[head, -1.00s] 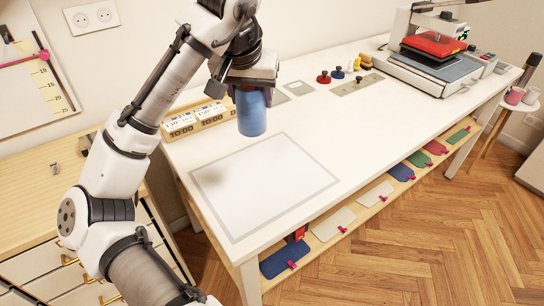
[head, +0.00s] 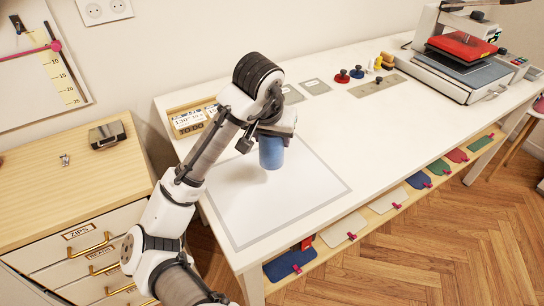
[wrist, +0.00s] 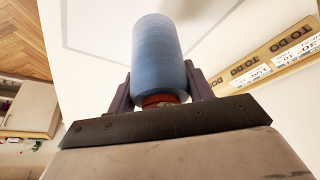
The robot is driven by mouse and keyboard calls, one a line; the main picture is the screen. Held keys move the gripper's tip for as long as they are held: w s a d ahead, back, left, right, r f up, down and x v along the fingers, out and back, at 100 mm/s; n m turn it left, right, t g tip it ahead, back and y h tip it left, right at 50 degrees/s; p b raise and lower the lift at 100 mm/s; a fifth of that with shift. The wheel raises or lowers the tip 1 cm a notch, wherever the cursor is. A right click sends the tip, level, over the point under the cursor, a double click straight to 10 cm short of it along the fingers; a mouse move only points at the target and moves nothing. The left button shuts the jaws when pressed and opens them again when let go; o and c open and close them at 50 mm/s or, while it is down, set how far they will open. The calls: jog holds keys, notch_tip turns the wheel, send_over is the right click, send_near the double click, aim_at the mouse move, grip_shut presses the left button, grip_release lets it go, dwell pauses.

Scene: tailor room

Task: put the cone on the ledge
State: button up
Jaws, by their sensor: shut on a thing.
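The cone (head: 271,154) is a blue spool of thread. My gripper (head: 272,137) is shut on it and holds it above the framed white rectangle on the white table (head: 350,150). In the wrist view the cone (wrist: 157,50) stands out between the two dark fingers, with a reddish-brown end close to the palm. In the head view it hangs below my gripper, roughly upright, with a faint shadow on the table beneath. I cannot tell for sure which surface is the ledge; a low wooden shelf (head: 365,222) runs under the table's front edge.
A wooden TO DO box (head: 190,121) with cards stands at the table's back left. A drawer cabinet (head: 70,190) is at left. The framed rectangle (head: 285,200) is clear.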

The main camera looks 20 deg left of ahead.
jog(key=shift+f, duration=3.45)
jog(key=shift+f, duration=0.1)
jog(key=o, duration=1)
jog(key=shift+o, duration=0.2)
